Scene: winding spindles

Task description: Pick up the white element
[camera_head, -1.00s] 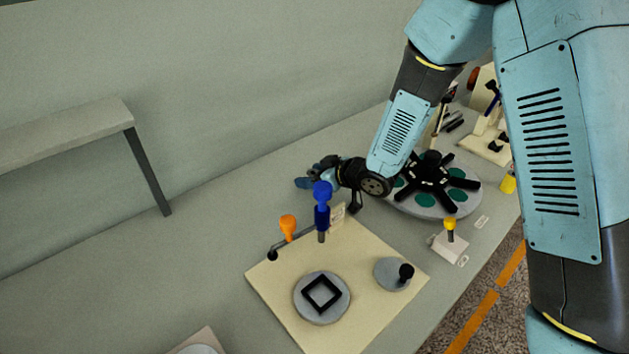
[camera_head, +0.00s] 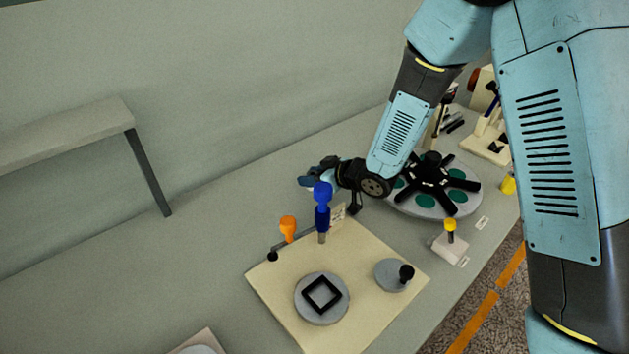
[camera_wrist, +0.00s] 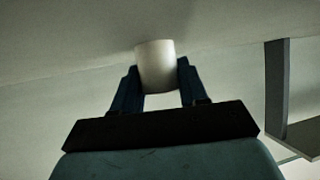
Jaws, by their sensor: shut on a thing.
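The white element (camera_wrist: 156,66) is a plain white cylinder in the wrist view. It sits between the two dark blue fingers of my gripper (camera_wrist: 157,84), which are shut on it. In the head view my gripper (camera_head: 311,181) is behind the blue spindle post, above the grey table near the wall. The white element cannot be made out in the head view.
A cream board (camera_head: 346,313) carries a blue post (camera_head: 322,207), an orange knob (camera_head: 288,225), a grey disc with a black square frame (camera_head: 322,295) and a small disc with a black knob (camera_head: 406,273). A black-armed turntable (camera_head: 432,186) stands right of my gripper. A grey shelf (camera_head: 70,135) is at left.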

